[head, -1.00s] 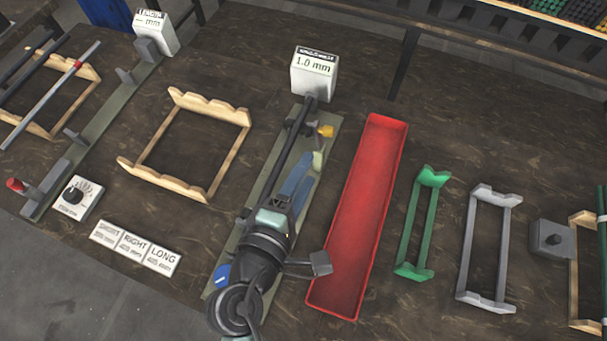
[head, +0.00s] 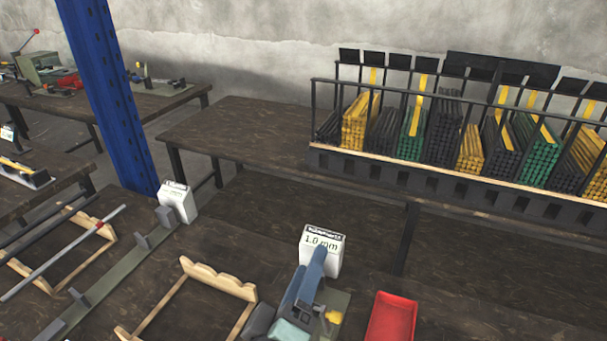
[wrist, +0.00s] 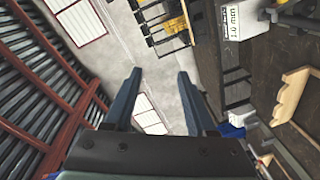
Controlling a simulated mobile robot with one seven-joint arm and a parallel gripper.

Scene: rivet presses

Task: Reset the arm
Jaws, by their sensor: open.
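My gripper (wrist: 158,90) shows in the wrist view with its two blue-grey fingers apart and nothing between them. Behind the fingers are the grey wall and the roof, so it points away from the bench. In the head view my gripper (head: 312,275) is at the bottom centre, raised in front of a white display box (head: 332,258) that reads 1.0 mm. The same display box (wrist: 224,22) shows at the upper right of the wrist view.
A red tray (head: 392,318) lies right of my arm, and a wooden rack (head: 215,277) stands to its left. Another wooden rack with rods (head: 65,252) is at the far left.

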